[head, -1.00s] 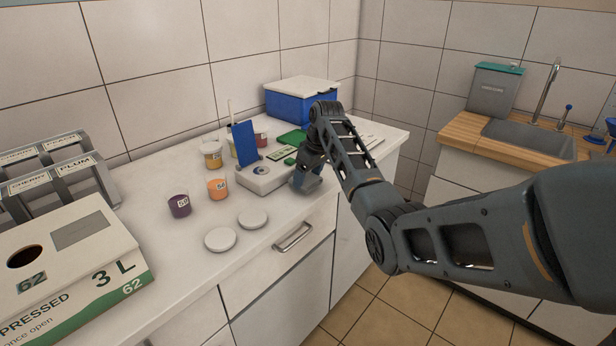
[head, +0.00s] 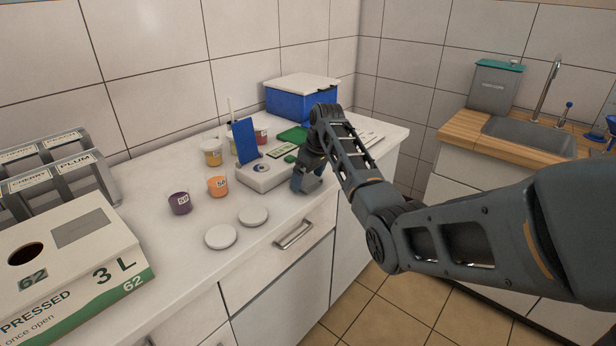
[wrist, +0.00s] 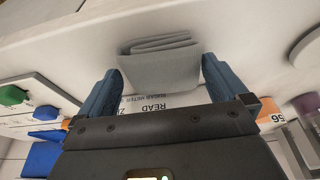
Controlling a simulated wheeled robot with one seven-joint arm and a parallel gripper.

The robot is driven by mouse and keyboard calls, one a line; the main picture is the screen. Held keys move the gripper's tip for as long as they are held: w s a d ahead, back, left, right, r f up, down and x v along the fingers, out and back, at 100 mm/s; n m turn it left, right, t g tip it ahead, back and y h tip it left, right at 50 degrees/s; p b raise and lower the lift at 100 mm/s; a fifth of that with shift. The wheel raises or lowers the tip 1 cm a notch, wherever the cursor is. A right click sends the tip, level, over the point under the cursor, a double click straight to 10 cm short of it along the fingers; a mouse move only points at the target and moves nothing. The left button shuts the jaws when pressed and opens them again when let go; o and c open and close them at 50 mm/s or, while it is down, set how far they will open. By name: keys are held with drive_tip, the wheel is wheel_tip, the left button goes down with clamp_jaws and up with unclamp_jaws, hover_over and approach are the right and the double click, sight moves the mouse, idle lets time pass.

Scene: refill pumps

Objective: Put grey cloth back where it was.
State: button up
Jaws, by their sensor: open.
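My gripper (wrist: 160,84) is open, with one blue finger on each side of the cloth. I cannot tell whether the fingers touch it. In the head view my gripper (head: 307,182) is low at the counter's front edge, beside the white meter. The cloth is hidden there behind my gripper and arm.
The white meter (head: 262,176) with a blue upright panel (head: 245,140) stands just left of my gripper. Cups, including an orange one (head: 218,186) and a purple one (head: 180,203), and white lids (head: 221,237) stand further left. A blue box (head: 300,100) is behind.

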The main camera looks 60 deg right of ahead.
drive_tip(key=v, duration=1.2)
drive_tip(key=shift+b, duration=0.45)
